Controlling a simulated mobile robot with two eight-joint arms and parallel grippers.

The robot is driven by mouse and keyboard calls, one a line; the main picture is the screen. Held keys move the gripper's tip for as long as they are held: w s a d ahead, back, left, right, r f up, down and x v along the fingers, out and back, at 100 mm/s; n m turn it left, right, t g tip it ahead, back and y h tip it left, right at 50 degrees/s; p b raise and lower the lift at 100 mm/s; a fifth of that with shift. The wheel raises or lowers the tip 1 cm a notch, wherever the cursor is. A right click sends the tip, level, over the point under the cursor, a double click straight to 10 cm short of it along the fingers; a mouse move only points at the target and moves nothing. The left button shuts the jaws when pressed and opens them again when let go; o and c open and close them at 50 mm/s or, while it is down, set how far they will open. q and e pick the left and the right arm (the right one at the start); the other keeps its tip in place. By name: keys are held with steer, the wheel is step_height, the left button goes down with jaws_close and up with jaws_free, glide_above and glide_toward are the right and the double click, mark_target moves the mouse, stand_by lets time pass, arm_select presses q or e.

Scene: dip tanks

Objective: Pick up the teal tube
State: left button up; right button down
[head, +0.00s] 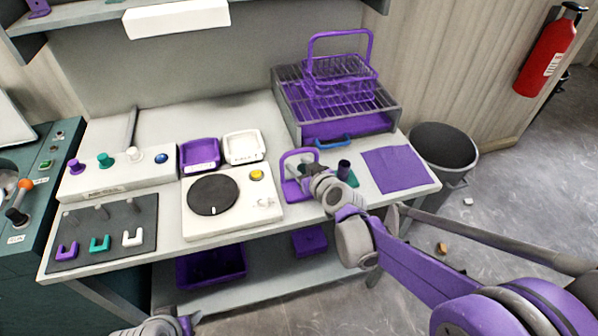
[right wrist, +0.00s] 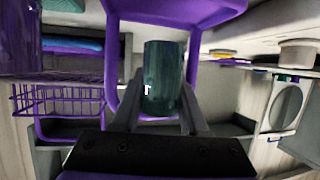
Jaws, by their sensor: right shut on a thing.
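The teal tube (right wrist: 163,78) is dark green-teal and stands upright between the fingers of my right gripper (right wrist: 160,112) in the right wrist view. The fingers are shut on its lower part. A purple frame (right wrist: 112,60) rises around and behind the tube. In the head view, my right gripper (head: 308,172) is low over the worktable beside the purple frame (head: 286,180), and the tube is mostly hidden there. Only part of my left arm shows at the bottom left edge; its fingers are not visible.
A purple mat (head: 393,168) lies farther right. A rack with a purple wire basket (head: 340,72) stands behind. A white unit with a black disc (head: 213,195) is to the left. A bin (head: 443,150) stands beside the table.

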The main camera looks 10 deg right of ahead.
steer(key=s+d+p, duration=0.1)
steer(key=s+d, duration=0.3)
steer(key=s, duration=1.3)
steer(key=shift+s+f, duration=0.15)
steer(key=shift+s, duration=0.15)
